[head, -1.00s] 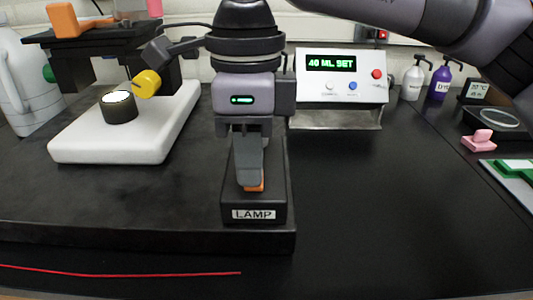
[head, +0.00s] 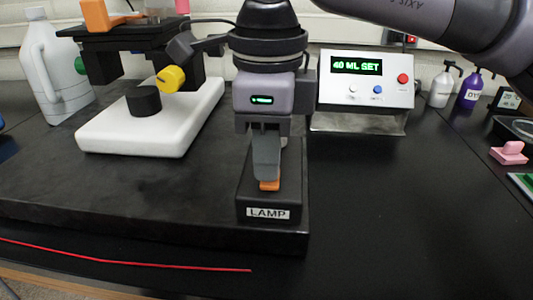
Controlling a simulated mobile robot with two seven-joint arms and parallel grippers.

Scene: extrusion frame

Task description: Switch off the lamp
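The lamp switch box (head: 248,188) is black, with a white LAMP label (head: 268,213) on its front and an orange rocker (head: 270,185). My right gripper (head: 267,174) points down over the box, its fingers together and empty. Its tips are at the rocker and hide part of it; I cannot tell whether they touch it. A black cylinder (head: 144,102), seemingly the lamp, stands on the white base (head: 130,140) under the black stage. Its top is dark. My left gripper is not in view.
A yellow knob (head: 171,79) on a dark arm is beside the stage. A dosing panel (head: 365,78) reading "40 ML SET" stands behind right. A white jug (head: 52,75) is at left. A red cord (head: 130,262) lies in front. The bench right of the switch box is clear.

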